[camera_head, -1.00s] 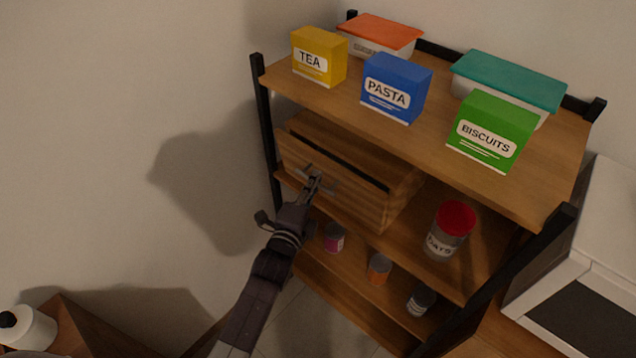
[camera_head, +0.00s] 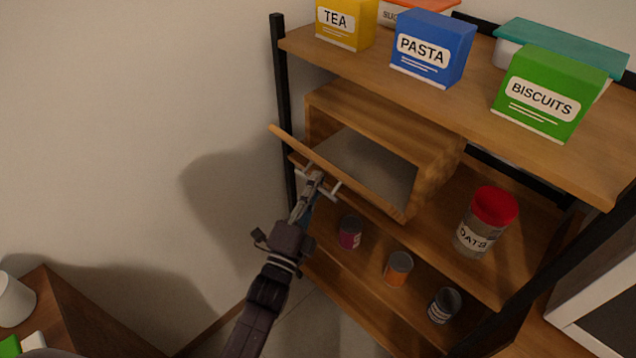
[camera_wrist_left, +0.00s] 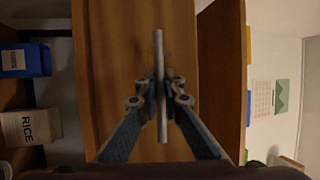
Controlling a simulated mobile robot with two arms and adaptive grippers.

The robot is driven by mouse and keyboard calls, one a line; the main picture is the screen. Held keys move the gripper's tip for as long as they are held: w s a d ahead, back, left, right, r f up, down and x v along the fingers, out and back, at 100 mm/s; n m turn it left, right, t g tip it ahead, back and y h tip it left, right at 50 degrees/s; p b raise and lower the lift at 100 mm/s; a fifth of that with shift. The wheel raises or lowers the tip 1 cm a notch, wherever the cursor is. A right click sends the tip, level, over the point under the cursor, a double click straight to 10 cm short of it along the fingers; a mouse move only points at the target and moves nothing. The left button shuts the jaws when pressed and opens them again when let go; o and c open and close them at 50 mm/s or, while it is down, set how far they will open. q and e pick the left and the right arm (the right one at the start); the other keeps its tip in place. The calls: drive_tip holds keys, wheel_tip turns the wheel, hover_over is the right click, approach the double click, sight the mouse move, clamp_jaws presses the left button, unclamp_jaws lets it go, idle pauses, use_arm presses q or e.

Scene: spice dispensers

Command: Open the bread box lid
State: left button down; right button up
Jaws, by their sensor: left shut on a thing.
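The wooden bread box (camera_head: 385,115) stands on the middle shelf at its left end. Its lid (camera_head: 290,142) is swung outward and down, so the pale inside (camera_head: 370,168) shows. My left gripper (camera_head: 318,180) is at the outer face of the lid, shut on the metal bar handle (camera_head: 330,186). In the left wrist view the handle (camera_wrist_left: 160,85) runs upright between the fingers of the left gripper (camera_wrist_left: 160,92), with the wooden lid (camera_wrist_left: 120,50) behind it. My right gripper is not in view.
A red-capped oats jar (camera_head: 485,222) stands right of the box. Tea (camera_head: 346,22), pasta (camera_head: 432,48) and biscuits (camera_head: 550,92) boxes stand on the top shelf. Cans, including an orange one (camera_head: 398,268), stand on the shelf below. A black post (camera_head: 282,110) is left of the box.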

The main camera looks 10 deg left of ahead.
use_arm(q)
drive_tip(key=shift+f, duration=0.15)
drive_tip(key=c, duration=2)
unclamp_jaws()
drive_tip(key=shift+c, duration=0.2)
drive_tip(key=v, duration=1.2)
drive_tip(key=shift+s, duration=0.1)
drive_tip(key=shift+c, duration=0.3)
